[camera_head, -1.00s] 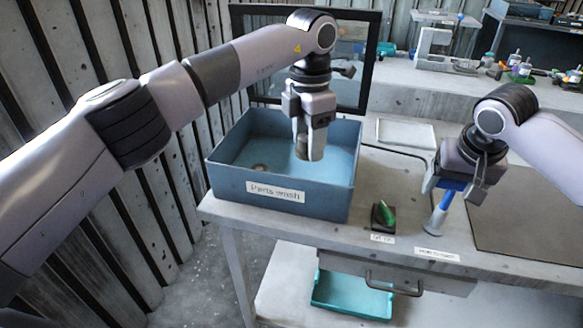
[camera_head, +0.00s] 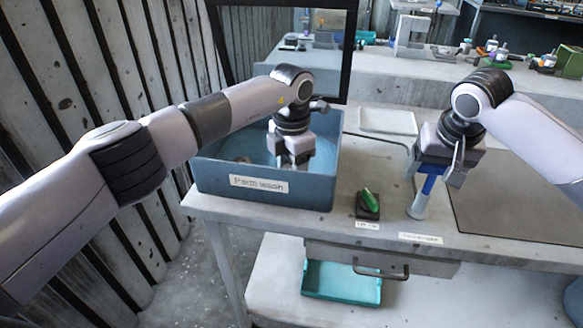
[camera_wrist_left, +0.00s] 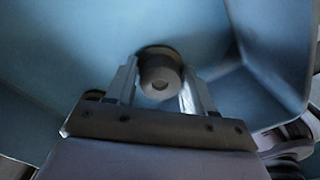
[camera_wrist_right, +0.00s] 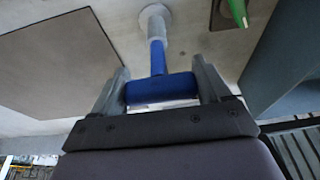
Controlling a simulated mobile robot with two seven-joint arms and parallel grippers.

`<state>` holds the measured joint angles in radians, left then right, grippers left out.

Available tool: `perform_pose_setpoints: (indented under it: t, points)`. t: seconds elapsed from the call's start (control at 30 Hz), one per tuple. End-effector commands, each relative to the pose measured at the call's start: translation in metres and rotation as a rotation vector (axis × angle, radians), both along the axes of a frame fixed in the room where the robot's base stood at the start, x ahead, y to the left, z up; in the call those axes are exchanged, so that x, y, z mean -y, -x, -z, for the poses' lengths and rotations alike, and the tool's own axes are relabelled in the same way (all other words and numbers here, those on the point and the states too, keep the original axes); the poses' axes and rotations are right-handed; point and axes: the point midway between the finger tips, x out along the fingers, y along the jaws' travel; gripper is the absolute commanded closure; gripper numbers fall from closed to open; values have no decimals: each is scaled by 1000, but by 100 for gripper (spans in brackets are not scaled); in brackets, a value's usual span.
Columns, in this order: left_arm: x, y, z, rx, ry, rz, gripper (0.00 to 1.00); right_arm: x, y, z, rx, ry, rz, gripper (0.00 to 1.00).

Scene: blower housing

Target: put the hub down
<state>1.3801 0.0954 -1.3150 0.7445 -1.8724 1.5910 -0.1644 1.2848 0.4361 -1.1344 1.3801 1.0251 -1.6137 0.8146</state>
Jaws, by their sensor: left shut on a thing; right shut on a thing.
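My left gripper (camera_head: 295,163) is down inside the blue "Parts wash" bin (camera_head: 262,200). In the left wrist view it is shut on the hub (camera_wrist_left: 160,75), a short grey cylinder with a round recess in its end. A darker round edge shows behind the hub. The bin's blue floor lies beyond it, but I cannot tell whether the hub touches it. In the head view the hub is mostly hidden by the gripper. My right gripper (camera_head: 437,172) is shut on a blue-handled tool (camera_wrist_right: 160,88), whose pale round foot (camera_head: 417,208) is at the bench top.
A green object on a dark block (camera_head: 368,204) stands between the bin and the tool. A flat dark mat (camera_head: 520,205) lies on the right. A black frame (camera_head: 349,55) stands behind the bin. A teal tray (camera_head: 342,282) sits on the lower shelf.

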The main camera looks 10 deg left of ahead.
Motion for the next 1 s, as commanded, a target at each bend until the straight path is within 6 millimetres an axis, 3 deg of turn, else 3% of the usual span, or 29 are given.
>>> perform_pose_setpoints:
  t: [0.27, 0.3, 0.37, 0.4, 0.77, 1.0]
  points:
    - [0, 0, 2, 1, 1, 0, 82, 0, 0, 1, -2, 1, 0, 53]
    - [0, 0, 3, 0, 0, 0, 44, 0, 0, 1, -2, 1, 0, 53]
    - [0, 0, 2, 0, 0, 0, 24, 0, 0, 1, -2, 1, 0, 53]
    - [0, 0, 2, 0, 0, 0, 22, 0, 0, 1, -2, 1, 0, 53]
    - [0, -1, -5, 4, 1, 0, 22, 0, 0, 1, -2, 1, 0, 53]
    - [0, -2, -49, 6, 1, -1, 22, 0, 0, 1, -2, 1, 0, 53]
